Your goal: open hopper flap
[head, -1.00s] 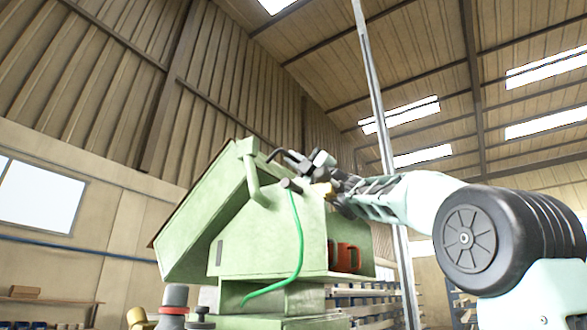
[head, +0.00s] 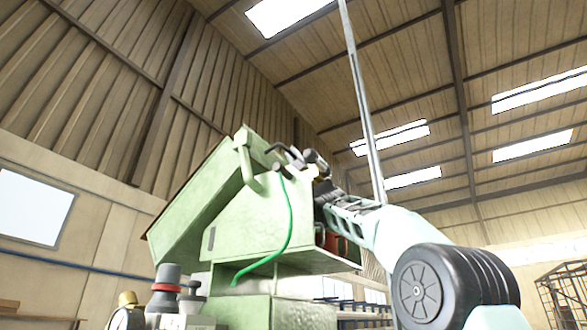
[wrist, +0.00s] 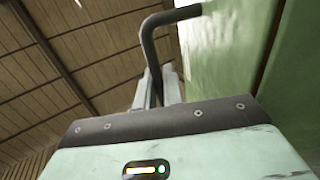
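The green hopper (head: 252,232) stands left of centre in the head view. A slanted green slab with a brown edge (head: 195,205), which looks like the flap, leans on its upper left. A dark bent handle bar shows near the top; in the wrist view the handle (wrist: 153,50) joins a green panel (wrist: 228,55). My gripper (wrist: 157,92) has its two pale fingers on either side of the handle bar, seemingly closed on it. In the head view my gripper (head: 297,160) is small at the hopper's upper right, and the exact contact cannot be made out.
A green hose (head: 289,235) hangs down the hopper's side. Red objects (head: 331,241) sit under its right side, partly hidden by my arm. A grey-and-red knob fitting (head: 165,290) stands at the lower left. A thin metal pole (head: 362,100) rises behind my arm.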

